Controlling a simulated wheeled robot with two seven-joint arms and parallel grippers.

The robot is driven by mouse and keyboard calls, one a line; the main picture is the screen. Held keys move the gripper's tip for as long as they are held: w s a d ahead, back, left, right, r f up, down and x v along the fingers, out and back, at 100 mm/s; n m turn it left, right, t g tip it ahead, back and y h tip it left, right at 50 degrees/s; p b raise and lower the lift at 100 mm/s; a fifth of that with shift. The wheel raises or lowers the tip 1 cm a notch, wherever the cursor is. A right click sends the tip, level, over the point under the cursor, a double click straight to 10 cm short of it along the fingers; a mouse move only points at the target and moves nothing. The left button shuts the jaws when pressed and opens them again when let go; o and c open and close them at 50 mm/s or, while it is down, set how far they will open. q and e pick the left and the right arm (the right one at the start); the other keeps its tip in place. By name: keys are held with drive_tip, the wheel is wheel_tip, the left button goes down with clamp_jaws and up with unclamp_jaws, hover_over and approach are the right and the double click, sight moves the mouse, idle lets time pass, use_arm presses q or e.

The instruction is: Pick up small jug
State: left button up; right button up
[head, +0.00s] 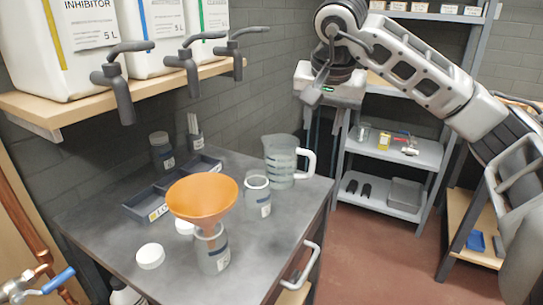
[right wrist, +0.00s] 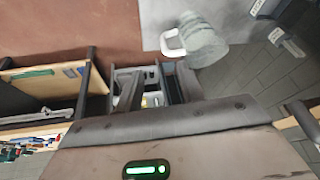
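The small jug (head: 281,163) is a clear, ribbed measuring jug with a white handle. It stands upright at the back right of the grey table, handle to the right. In the right wrist view the jug (right wrist: 206,45) shows at the top, beyond the fingers, its handle to the left. My right gripper (head: 322,122) hangs above and to the right of the jug, apart from it. In the right wrist view its two fingers (right wrist: 158,82) are spread with nothing held between them. My left gripper is not in view.
An orange funnel (head: 202,197) sits in a jar (head: 213,252), and another jar (head: 257,197) stands just left of the jug. White lids, a dark tray (head: 150,206) and bottles are also on the table. Taps (head: 118,95) overhang its left side. A grey shelf rack (head: 395,200) stands behind.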

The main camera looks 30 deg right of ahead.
approach(312, 165)
drive_tip(key=x, duration=0.4)
drive_tip(key=shift+x, duration=3.2)
drive_tip(key=shift+r, duration=0.1)
clamp_jaws()
